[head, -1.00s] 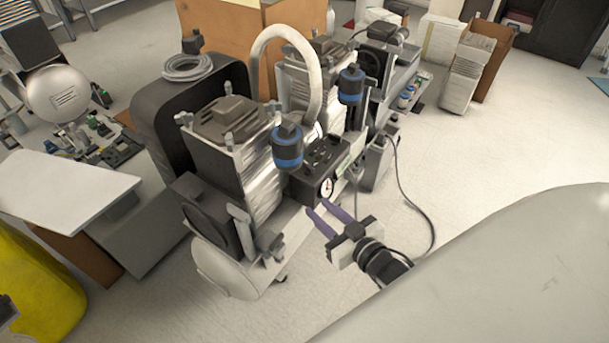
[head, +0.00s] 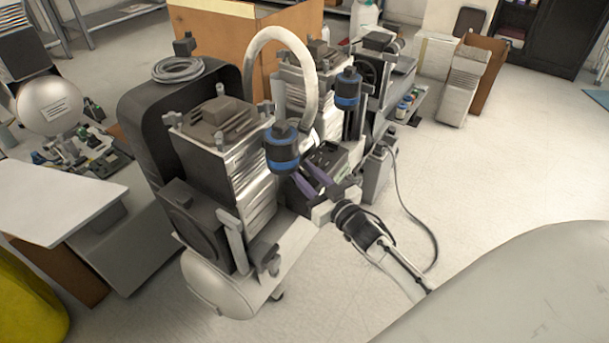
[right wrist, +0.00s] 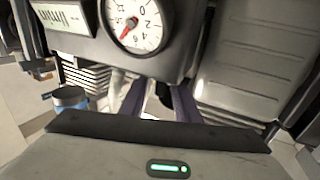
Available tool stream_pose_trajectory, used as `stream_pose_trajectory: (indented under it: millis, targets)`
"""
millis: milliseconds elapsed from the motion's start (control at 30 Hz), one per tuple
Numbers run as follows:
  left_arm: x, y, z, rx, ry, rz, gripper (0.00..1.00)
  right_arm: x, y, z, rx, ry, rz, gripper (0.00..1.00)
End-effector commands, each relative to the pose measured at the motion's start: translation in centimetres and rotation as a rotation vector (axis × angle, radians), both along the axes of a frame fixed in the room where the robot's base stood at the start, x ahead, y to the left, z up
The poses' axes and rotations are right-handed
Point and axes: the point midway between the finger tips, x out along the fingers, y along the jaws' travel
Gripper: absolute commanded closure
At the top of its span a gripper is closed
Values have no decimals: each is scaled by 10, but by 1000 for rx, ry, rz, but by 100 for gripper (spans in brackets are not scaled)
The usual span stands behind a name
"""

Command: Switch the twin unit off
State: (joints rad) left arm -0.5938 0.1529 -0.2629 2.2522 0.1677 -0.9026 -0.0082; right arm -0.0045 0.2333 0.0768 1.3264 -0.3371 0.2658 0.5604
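The twin unit is a compressor with two ribbed heads, the near one (head: 225,140) and one behind it, on a pale tank (head: 225,285). A dark control box (head: 328,158) sits at its right side. The right wrist view shows this box close up, with a round gauge (right wrist: 137,22) with a red needle and a pale label (right wrist: 62,17). My right gripper (head: 303,170) has its two purple fingers apart and empty at the box. In the right wrist view the fingers (right wrist: 158,98) show below the box's lower edge; contact cannot be told. No switch is clearly visible. My left gripper is not in view.
A blue-banded black filter (head: 282,150) and a pale curved hose (head: 262,60) stand close to the box. A grey case (head: 375,172) with a trailing cable lies just beyond. The floor at right (head: 490,150) is clear. A white-topped bench (head: 55,200) is at left.

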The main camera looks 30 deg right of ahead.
Motion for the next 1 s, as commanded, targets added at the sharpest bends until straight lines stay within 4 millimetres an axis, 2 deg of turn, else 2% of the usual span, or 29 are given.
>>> stream_pose_trajectory:
  millis: [267, 433, 467, 667, 867, 1000]
  targets:
    - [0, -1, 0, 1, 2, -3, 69, 2, 0, 0, 0, 0, 0, 71]
    - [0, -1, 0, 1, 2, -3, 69, 2, 0, 0, 0, 0, 0, 98]
    - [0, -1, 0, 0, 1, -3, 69, 2, 0, 0, 0, 0, 0, 100]
    - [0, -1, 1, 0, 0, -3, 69, 2, 0, 1, -3, -1, 13, 100]
    - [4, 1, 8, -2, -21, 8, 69, 3, -1, 2, -11, -2, 129, 100]
    - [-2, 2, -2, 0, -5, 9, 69, 4, -1, 0, -10, -3, 240, 100]
